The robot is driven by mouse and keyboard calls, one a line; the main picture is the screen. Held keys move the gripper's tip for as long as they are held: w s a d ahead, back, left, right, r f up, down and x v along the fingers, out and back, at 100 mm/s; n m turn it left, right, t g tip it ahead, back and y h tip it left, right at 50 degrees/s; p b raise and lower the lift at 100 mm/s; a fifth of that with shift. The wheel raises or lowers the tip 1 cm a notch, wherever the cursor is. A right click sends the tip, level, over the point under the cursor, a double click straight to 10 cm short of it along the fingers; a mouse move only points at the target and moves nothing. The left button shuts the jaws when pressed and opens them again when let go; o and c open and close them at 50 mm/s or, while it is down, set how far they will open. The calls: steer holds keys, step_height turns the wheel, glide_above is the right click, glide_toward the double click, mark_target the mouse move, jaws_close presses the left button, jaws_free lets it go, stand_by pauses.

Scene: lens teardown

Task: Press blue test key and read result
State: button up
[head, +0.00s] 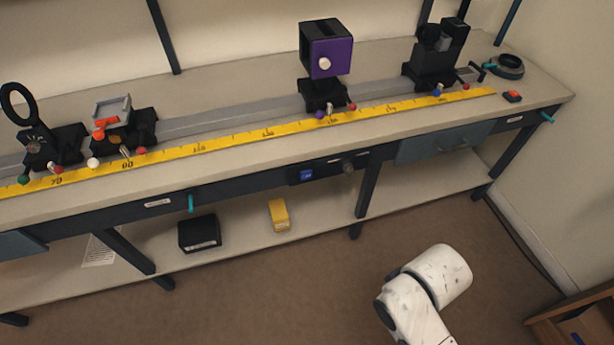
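A small blue key (306,175) sits at the left end of a dark panel (325,168) set in the front edge of the bench. A dark round knob (348,168) is at the panel's right end. Any marking on the blue key is too small to read. I cannot make out a result display or a lit lamp. My gripper is not in view; only white links of my arm show at the lower right, over the floor and apart from the bench.
The bench top (390,132) carries a rail with a yellow scale (230,141), a purple-faced box (327,58) and other mounts. Teal levers (190,203) stick out in front. A black box (199,233) and a yellow block (279,215) lie on the lower shelf. Open floor lies in front.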

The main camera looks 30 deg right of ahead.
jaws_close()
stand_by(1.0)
